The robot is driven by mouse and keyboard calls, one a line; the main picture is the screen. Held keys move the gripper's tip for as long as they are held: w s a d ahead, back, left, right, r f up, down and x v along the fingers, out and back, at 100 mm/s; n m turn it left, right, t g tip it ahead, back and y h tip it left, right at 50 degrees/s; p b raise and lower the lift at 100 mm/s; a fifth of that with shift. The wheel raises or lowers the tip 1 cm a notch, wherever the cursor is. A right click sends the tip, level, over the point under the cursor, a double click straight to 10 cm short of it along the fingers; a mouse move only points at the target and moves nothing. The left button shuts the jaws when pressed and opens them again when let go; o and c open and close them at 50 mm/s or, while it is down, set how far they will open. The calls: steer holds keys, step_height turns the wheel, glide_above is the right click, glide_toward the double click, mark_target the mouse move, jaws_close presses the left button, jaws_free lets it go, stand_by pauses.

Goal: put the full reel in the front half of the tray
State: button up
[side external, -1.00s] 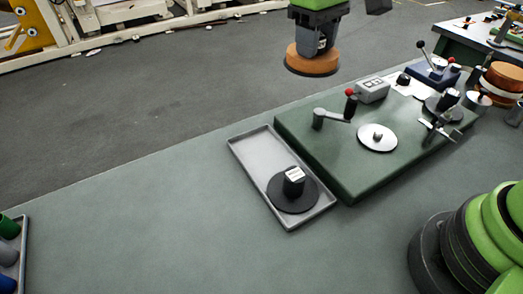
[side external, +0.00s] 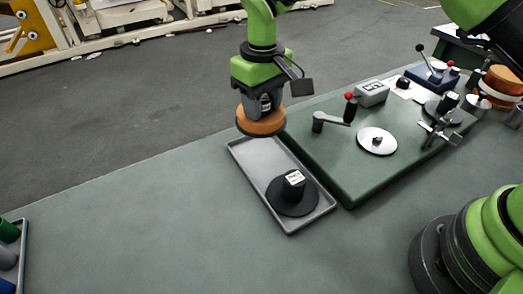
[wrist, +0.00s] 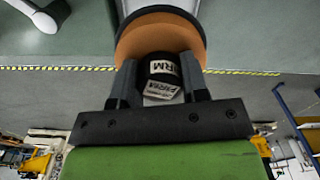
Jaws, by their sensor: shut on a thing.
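My gripper (side external: 265,103) is shut on the hub of the full reel (side external: 261,126), which is wound with copper-coloured foil and has a dark flange. In the wrist view the same reel (wrist: 160,32) sits beyond the fingers, its black hub with a white label between them. The reel is held in the air and overlaps the far end of the grey tray (side external: 257,160) in the side view. Its exact height above the tray is hard to tell. A black reel (side external: 287,207) with a bare hub and a white label lies in the tray's near end.
A green machine plate (side external: 345,170) stands close to the tray's right side, with a crank (side external: 335,118), a silver disc (side external: 376,142) and a grey box (side external: 371,94). Another tray with coloured cylinders (side external: 8,232) is at the left edge. The bench left of the tray is clear.

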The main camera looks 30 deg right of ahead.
step_height(320, 180, down, 10)
steer(key=shift+r, duration=0.25)
steer(key=shift+f, duration=0.15)
steer(key=o, duration=1)
step_height(320, 180, up, 12)
steer(key=shift+r, duration=0.2)
